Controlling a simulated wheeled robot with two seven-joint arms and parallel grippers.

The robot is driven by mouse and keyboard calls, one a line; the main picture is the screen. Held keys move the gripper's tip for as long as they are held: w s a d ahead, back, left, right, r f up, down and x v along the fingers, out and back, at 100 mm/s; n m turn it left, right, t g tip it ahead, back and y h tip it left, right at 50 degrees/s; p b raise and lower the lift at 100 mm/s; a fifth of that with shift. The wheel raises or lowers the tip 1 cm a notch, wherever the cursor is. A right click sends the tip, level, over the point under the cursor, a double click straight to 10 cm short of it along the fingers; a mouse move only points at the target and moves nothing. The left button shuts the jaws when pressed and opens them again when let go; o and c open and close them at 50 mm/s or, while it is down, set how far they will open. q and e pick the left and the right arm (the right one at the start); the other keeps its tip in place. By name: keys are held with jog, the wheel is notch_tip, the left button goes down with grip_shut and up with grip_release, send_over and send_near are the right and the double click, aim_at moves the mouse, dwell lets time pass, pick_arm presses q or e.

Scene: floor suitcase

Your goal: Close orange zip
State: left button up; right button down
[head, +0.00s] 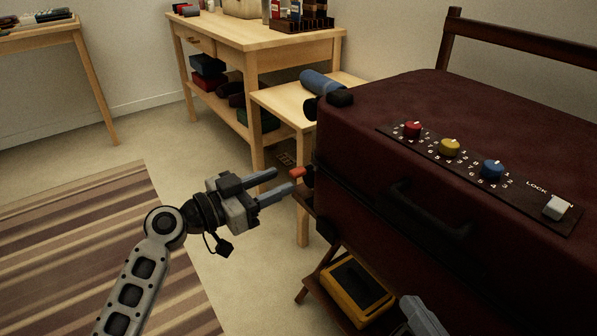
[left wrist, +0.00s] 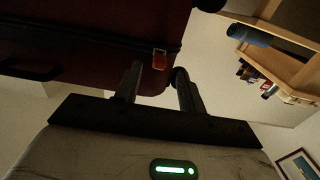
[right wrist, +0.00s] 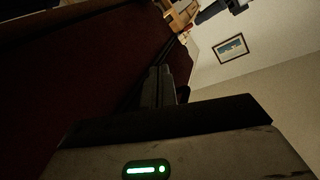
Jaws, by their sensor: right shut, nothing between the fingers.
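The dark red suitcase (head: 360,170) lies on a low wooden rack on the right. The orange zip (head: 297,173) is a small tab at the suitcase's left front corner. It also shows in the left wrist view (left wrist: 160,59), just beyond the fingers. My left gripper (head: 284,184) is open, with its fingertips close to the zip and nothing between them. My right gripper (right wrist: 158,75) is shut and empty beside the suitcase. Only a grey part of it shows at the bottom of the head view.
A black handle (head: 425,212) stands out from the suitcase's front. Red, yellow and blue dials and a lock switch sit on its top. A yellow case (head: 357,290) lies on the rack below. A small wooden table (head: 275,105) stands behind. Striped rug and open floor lie left.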

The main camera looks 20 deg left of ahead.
aim_at(291, 176)
pick_arm(q)
jog(key=x, duration=0.6)
